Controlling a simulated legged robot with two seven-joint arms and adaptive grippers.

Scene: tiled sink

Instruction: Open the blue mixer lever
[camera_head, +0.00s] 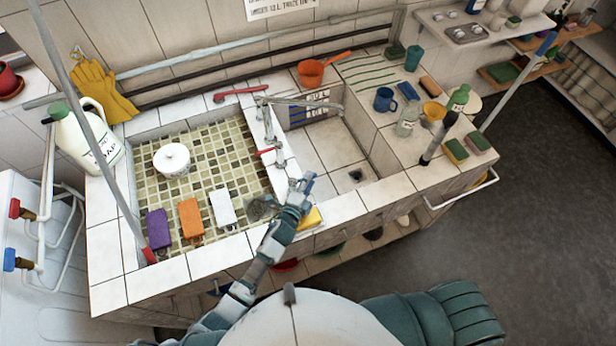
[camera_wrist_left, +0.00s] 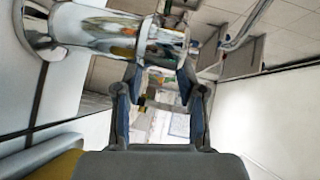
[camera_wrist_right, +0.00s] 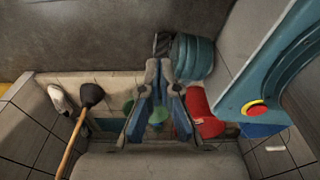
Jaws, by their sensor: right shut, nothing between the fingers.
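The chrome mixer tap (camera_head: 268,125) stands on the divider between the two basins, its long spout (camera_head: 305,103) reaching over the right basin. A red lever (camera_head: 267,151) sticks out from its side. I cannot make out a separate blue lever; my left gripper (camera_head: 301,184) is at the near end of the divider, close to the tap, and may hide it. The left wrist view shows its fingers (camera_wrist_left: 160,80) apart, with a shiny chrome fitting (camera_wrist_left: 115,30) just beyond, near the left fingertip. My right gripper (camera_wrist_right: 164,85) is shut and empty, low before the under-sink shelf.
The tiled left basin holds a white pot (camera_head: 171,160) and purple, orange and white sponges. A yellow sponge (camera_head: 311,218) lies on the front edge beside my left gripper. A plunger (camera_wrist_right: 90,97) stands near my right gripper.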

